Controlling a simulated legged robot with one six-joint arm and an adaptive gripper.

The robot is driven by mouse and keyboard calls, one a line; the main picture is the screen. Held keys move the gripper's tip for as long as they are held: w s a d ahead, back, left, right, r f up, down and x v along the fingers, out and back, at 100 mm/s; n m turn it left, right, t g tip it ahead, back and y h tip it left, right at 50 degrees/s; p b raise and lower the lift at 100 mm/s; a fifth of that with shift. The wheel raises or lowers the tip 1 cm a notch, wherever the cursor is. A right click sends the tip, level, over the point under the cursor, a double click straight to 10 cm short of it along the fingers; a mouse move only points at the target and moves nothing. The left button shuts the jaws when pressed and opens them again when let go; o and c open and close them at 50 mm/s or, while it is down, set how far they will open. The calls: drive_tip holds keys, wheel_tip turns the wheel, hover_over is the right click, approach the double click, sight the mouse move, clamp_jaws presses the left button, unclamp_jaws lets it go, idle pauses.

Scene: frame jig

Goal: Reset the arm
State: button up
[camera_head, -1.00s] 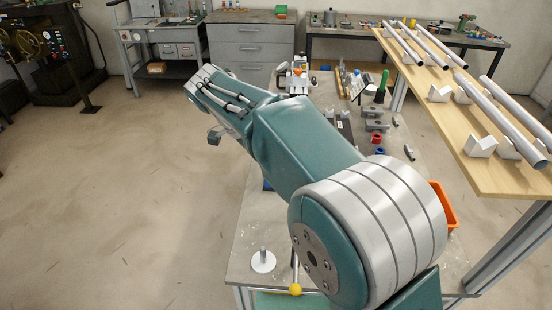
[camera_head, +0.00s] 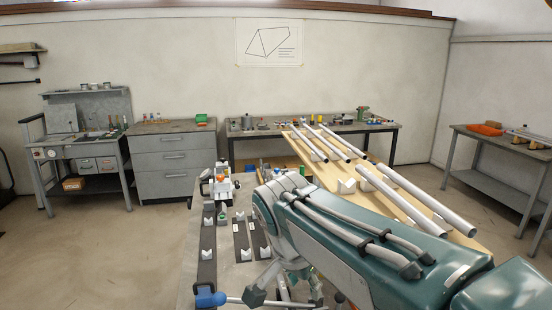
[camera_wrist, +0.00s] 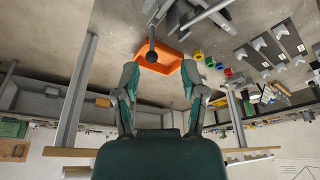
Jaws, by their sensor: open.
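My gripper (camera_wrist: 158,68) is open and empty in the wrist view, its two fingers spread apart. The wrist view looks upside down, with the wall at the bottom. An orange bin (camera_wrist: 170,59) shows beyond and between the fingertips, apart from them. In the head view my arm reaches in from the lower right, and its wrist end is above the near workbench (camera_head: 193,247). Grey parts of my gripper (camera_head: 285,285) show low in that view, partly hidden by my arm.
A sloping wooden board (camera_head: 330,177) carries several silver tubes (camera_head: 385,197) close behind my arm. Dark strips with white V-blocks (camera_head: 207,240) lie on the workbench. A blue-ended rod (camera_head: 210,299) is at its front. Floor (camera_head: 110,250) at the left is clear.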

drive_tip(key=s+d+f+n+t+y, duration=0.2)
drive_tip(key=s+d+f+n, duration=0.3)
drive_tip(key=s, duration=0.8)
drive_tip(key=d+n+t, duration=0.1)
drive_tip(key=d+n, duration=0.2)
drive_tip(key=d, duration=0.2)
drive_tip(key=shift+s+d+f, duration=0.2)
drive_tip(key=shift+s+d, duration=0.05)
drive_tip(key=shift+d, duration=0.05)
